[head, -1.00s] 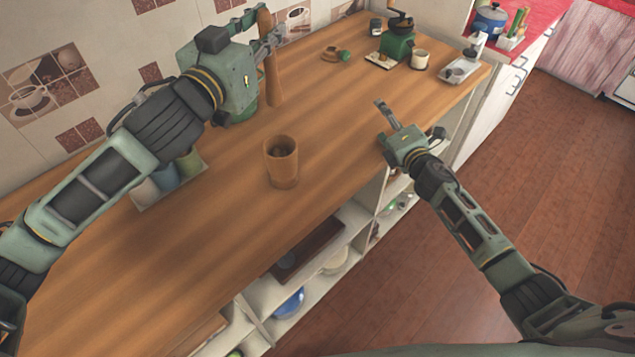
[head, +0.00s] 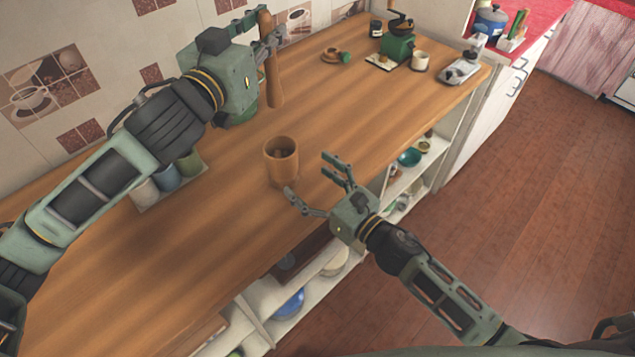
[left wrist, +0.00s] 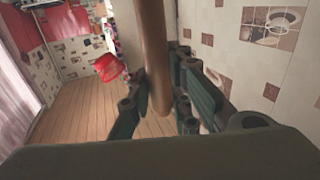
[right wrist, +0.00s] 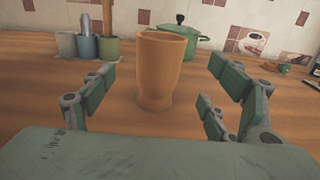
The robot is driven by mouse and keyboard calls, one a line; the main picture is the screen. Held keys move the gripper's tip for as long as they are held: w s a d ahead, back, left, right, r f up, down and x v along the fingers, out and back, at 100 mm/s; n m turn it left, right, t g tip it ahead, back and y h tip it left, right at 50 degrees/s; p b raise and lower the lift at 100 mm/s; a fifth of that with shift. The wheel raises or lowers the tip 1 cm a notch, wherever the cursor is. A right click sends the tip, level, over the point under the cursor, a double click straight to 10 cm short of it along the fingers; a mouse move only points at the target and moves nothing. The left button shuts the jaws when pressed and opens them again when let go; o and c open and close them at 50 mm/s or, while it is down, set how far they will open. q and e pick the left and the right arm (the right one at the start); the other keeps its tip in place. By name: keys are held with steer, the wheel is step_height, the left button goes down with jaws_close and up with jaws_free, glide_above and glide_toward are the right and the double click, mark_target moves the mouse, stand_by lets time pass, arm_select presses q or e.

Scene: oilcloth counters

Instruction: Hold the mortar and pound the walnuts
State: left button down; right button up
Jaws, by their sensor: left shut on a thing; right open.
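The wooden mortar (head: 282,168) stands upright on the counter, with dark pieces that look like walnuts inside (head: 282,151). My left gripper (head: 268,42) is shut on the wooden pestle (head: 273,82) and holds it upright, above and behind the mortar; the pestle also shows in the left wrist view (left wrist: 154,50). My right gripper (head: 308,180) is open at the mortar's near right side. In the right wrist view the mortar (right wrist: 160,72) stands ahead between the spread fingers (right wrist: 160,105), with a gap on both sides.
A tray of cups (head: 166,178) sits at the left, below my left arm. A green pot (right wrist: 205,30) stands behind the mortar. A green grinder (head: 398,45), a white cup (head: 420,61) and a small tray (head: 460,72) are at the far right. The wooden counter (head: 225,240) is clear around the mortar.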

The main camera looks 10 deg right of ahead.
mark_target(273, 149)
steer(key=x, duration=1)
steer(key=shift+c, duration=0.6)
steer(key=c, duration=1.3)
arm_select(q)
step_height(273, 149, down, 16)
arm_select(e)
steer(key=shift+c, duration=0.2)
